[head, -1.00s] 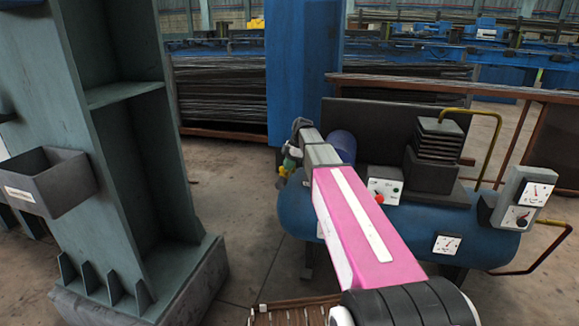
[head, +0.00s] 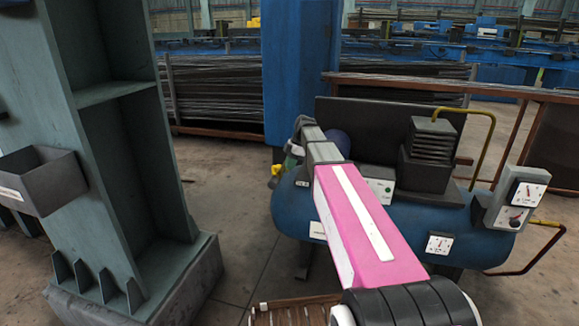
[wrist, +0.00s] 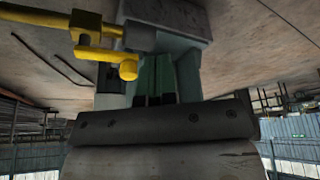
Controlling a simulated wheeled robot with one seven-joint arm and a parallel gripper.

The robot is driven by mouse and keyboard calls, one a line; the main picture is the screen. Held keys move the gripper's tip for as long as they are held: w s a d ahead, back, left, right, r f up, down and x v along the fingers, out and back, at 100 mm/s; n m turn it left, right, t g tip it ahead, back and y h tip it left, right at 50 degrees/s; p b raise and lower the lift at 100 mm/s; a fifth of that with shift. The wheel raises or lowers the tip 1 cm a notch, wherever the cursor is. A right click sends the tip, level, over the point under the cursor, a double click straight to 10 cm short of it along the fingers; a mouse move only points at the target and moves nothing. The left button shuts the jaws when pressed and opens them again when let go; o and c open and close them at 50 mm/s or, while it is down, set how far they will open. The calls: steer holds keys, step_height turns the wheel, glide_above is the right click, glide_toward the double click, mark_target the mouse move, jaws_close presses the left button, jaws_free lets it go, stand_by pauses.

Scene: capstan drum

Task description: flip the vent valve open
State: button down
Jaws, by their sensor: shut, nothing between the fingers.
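The yellow vent valve (wrist: 95,36) is at the upper left of the wrist view, with a lever-like bar, a barrel and a rounded yellow end. In the head view a bit of yellow (head: 275,170) shows at the left end of the blue tank (head: 440,225). My gripper (wrist: 154,99) is shut and empty, its dark fingertips low in the middle of the wrist view. They lie below and right of the yellow end; I cannot tell whether they touch it. Behind them is a teal and green part. In the head view my wrist partly hides the valve area.
A control panel (head: 380,190) and a dark finned block (head: 430,150) sit on the tank. A gauge box (head: 513,200) and yellow pipes are at its right. A green steel column (head: 130,170) with a grey bin (head: 42,180) stands left. Floor between column and tank is clear.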

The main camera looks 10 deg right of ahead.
step_height(320, 180, up, 8)
steer(key=s+d, duration=0.1)
steer(key=d, duration=0.1)
steer(key=shift+s+d, duration=0.25)
steer(key=shift+s, duration=0.1)
steer(key=s+d+f+m+h, duration=0.3)
steer(key=s+f+m+h, duration=0.1)
steer(key=s+f+m, duration=1.6)
steer(key=s+f, duration=0.4)
steer(key=f, duration=0.3)
steer(key=shift+d+t, duration=0.15)
steer(key=shift+t, duration=0.25)
